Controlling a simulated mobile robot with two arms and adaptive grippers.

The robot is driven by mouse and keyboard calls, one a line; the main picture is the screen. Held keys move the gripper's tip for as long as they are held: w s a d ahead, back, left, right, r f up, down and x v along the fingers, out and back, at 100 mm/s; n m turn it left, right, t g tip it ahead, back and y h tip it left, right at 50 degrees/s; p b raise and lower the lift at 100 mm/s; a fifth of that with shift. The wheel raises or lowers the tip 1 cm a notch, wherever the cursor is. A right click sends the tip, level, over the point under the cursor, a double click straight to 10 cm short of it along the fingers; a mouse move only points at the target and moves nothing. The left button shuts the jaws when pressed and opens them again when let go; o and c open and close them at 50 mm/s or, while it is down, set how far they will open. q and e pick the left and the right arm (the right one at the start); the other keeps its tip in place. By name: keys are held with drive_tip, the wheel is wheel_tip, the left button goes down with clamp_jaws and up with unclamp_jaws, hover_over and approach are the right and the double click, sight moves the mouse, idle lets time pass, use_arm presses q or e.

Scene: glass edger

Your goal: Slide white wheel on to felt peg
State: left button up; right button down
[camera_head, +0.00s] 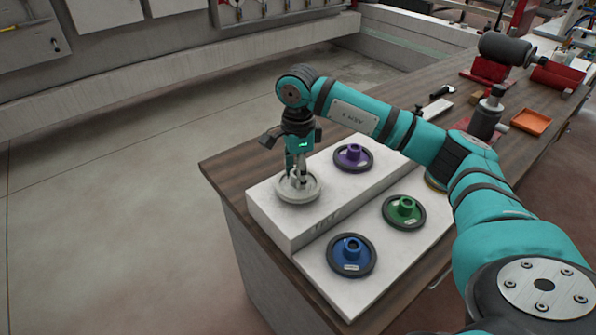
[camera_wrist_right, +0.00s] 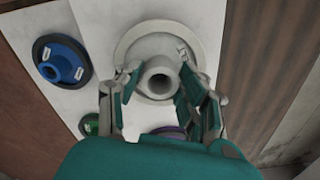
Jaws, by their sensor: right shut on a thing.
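The white wheel (camera_head: 311,193) is a pale disc with a raised hub. It is at the left end of the stepped white stand's upper level (camera_head: 271,208). My right gripper (camera_head: 298,180) points down at it and is shut on its hub. In the right wrist view the gripper's fingers (camera_wrist_right: 158,78) stand on either side of the round hub of the white wheel (camera_wrist_right: 127,43). I cannot tell whether the wheel touches the stand. No felt peg shows; whether one is under the wheel is hidden. My left gripper is out of view.
A purple wheel (camera_head: 353,158) is on the upper level. A green wheel (camera_head: 404,212) and a blue wheel (camera_head: 352,255) are on the lower level. The stand is on a wooden bench (camera_head: 232,164), with a grinder (camera_head: 507,50) and orange tray (camera_head: 531,121) farther back. Open floor lies left.

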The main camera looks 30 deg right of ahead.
drive_tip(key=shift+f+b, duration=0.65)
drive_tip(key=shift+f, duration=0.25)
drive_tip(key=c, duration=0.7)
unclamp_jaws()
wheel_tip(320, 180, up, 12)
